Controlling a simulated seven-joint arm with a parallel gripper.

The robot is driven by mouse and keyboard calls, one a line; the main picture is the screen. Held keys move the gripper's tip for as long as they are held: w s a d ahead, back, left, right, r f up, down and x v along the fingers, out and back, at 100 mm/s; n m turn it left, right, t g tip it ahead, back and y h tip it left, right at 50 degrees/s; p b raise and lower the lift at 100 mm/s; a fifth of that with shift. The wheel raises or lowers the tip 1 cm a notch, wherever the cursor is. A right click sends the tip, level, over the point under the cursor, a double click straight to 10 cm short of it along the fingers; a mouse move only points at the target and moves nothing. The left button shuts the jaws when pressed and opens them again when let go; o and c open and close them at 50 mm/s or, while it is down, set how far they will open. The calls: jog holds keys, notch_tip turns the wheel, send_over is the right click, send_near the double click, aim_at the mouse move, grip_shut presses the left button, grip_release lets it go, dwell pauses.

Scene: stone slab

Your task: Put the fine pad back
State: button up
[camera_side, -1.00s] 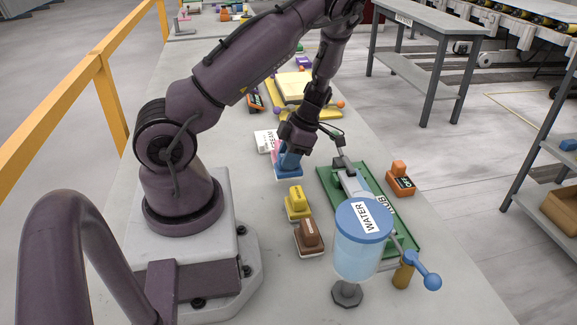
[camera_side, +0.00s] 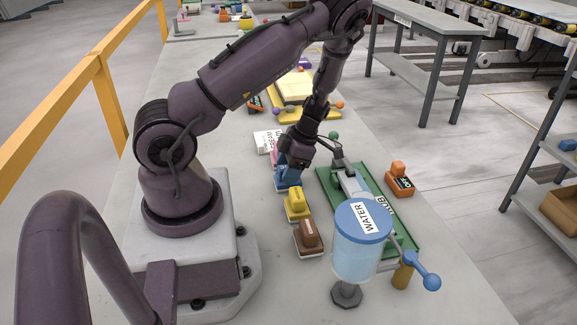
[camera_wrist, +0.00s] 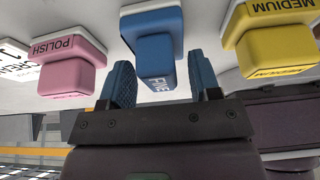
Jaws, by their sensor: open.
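My gripper (camera_wrist: 163,84) is open around the knob. A white-and-pink polish pad (camera_wrist: 68,62) is on one side of it and the yellow medium pad (camera_wrist: 275,42) on the other in the wrist view. The medium pad (camera_side: 297,206) also shows in the side view.
A brown pad (camera_side: 308,238) stands nearest in the row. An orange-and-black block (camera_side: 399,181) sits beyond the tray.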

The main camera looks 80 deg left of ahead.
jog(key=v, duration=1.2)
jog(key=w+d+r+m+t+h, duration=0.1)
jog(key=w+d+r+m+t, duration=0.15)
jog(key=d+r+m, duration=0.55)
jog(key=s+d+r+m+t, duration=0.3)
jog(key=d+r+m, duration=0.3)
jog(key=m, duration=0.8)
jog(key=s+d+r+m+t+y, duration=0.1)
jog(key=s+d+r+m+t, duration=0.3)
jog(key=m, duration=1)
jog(key=s+d+r, duration=0.2)
jog(key=d, duration=0.2)
jog(key=shift+s+r, duration=0.2)
jog(key=shift+r, duration=0.15)
jog(key=shift+t, duration=0.25)
